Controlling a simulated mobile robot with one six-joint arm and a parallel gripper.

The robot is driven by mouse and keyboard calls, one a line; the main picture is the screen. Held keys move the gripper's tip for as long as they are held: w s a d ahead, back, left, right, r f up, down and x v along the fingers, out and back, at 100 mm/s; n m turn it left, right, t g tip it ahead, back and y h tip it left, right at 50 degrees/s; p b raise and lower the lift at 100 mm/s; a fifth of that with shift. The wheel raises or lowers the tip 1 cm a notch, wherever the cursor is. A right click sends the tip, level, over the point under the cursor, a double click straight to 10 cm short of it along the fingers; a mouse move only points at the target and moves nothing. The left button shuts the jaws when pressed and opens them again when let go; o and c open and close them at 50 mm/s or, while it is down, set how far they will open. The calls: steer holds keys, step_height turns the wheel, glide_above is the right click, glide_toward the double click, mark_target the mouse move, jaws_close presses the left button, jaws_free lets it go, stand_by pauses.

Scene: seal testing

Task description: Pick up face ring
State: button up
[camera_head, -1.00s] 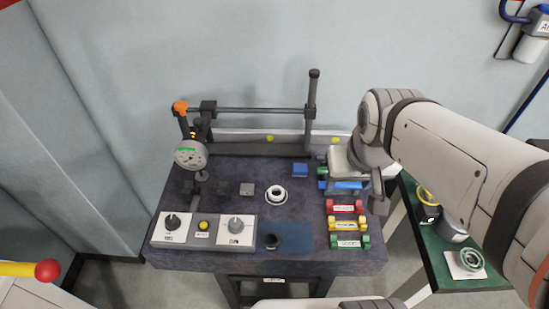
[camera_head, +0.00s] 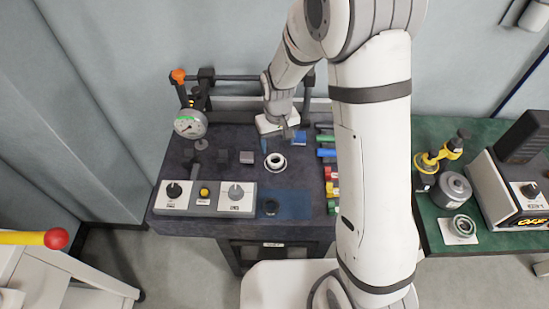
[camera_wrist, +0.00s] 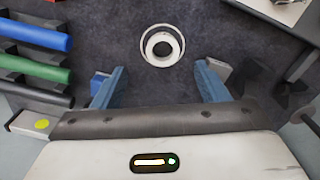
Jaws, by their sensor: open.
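A white ring-shaped part with a dark centre, which looks like the face ring (camera_head: 275,162), lies on the dark tabletop (camera_head: 222,140). In the wrist view the ring (camera_wrist: 162,45) is at top centre, with an outer white band around a smaller ring. My gripper (camera_wrist: 160,72) is open and empty; its two blue fingers are spread, and the ring appears beyond the gap between them, apart from both. In the head view my gripper is just behind the ring, above the table; its fingers are hard to make out there.
A blue block (camera_head: 299,138) and a grey block (camera_head: 246,157) sit near the ring. Coloured bars (camera_head: 331,180) lie at right, partly hidden by my arm. Another ring (camera_head: 464,226) lies on the green table.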

mark_target(275, 163)
steer(key=shift+w+a+f+p, duration=0.15)
steer(key=shift+f+p, duration=0.45)
steer(key=shift+f, duration=1.3)
steer(key=shift+s+a+f+p, duration=0.1)
steer(key=shift+f+p, duration=0.5)
steer(key=shift+f, duration=1.3)
steer(key=shift+w, duration=0.1)
steer(key=c, duration=1.2)
